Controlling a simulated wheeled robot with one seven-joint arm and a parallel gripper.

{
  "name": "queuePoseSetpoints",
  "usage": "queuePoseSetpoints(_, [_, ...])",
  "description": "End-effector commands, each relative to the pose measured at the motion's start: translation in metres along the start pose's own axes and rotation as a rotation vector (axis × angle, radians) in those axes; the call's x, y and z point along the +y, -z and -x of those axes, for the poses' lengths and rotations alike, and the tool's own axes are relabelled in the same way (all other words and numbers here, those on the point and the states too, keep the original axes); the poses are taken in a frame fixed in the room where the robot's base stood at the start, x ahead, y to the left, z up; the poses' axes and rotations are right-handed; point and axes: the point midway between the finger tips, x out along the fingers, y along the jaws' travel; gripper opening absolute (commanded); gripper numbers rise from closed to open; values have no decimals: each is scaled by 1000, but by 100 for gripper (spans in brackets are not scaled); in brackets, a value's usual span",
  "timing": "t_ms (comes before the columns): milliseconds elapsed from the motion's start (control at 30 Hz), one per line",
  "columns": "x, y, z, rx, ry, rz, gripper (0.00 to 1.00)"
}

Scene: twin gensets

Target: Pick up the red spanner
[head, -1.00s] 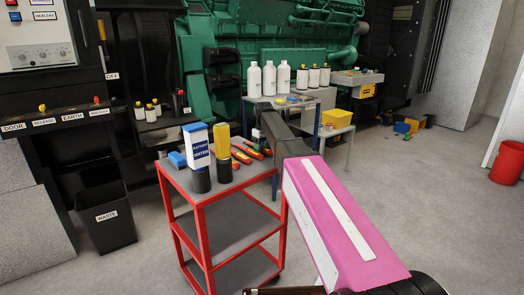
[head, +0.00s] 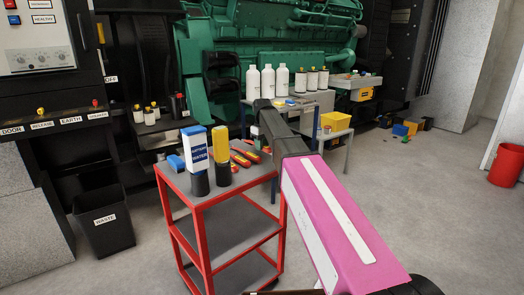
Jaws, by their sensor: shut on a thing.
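My arm reaches over the red trolley (head: 205,204) from the lower right. My gripper (head: 257,132) is at its far end, above the trolley's back right part, mostly hidden behind the dark arm link. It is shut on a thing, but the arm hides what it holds. I cannot make out the red spanner for certain. Several tools with red and yellow handles (head: 241,158) lie on the trolley's grey top, left of and below the arm's end.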

Motion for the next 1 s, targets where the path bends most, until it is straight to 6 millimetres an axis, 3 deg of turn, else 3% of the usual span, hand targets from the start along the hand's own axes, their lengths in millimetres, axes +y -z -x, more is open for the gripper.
queuePoseSetpoints(67, [0, 1, 17, 2, -1, 0, 0])
queuePoseSetpoints(300, [-23, 58, 48, 1, 0, 3, 0])
queuePoseSetpoints(500, [-37, 88, 69, 0, 0, 2, 0])
queuePoseSetpoints(700, [-45, 104, 80, 0, 0, 0, 0])
queuePoseSetpoints(1000, [-48, 107, 82, 0, 0, 0, 0])
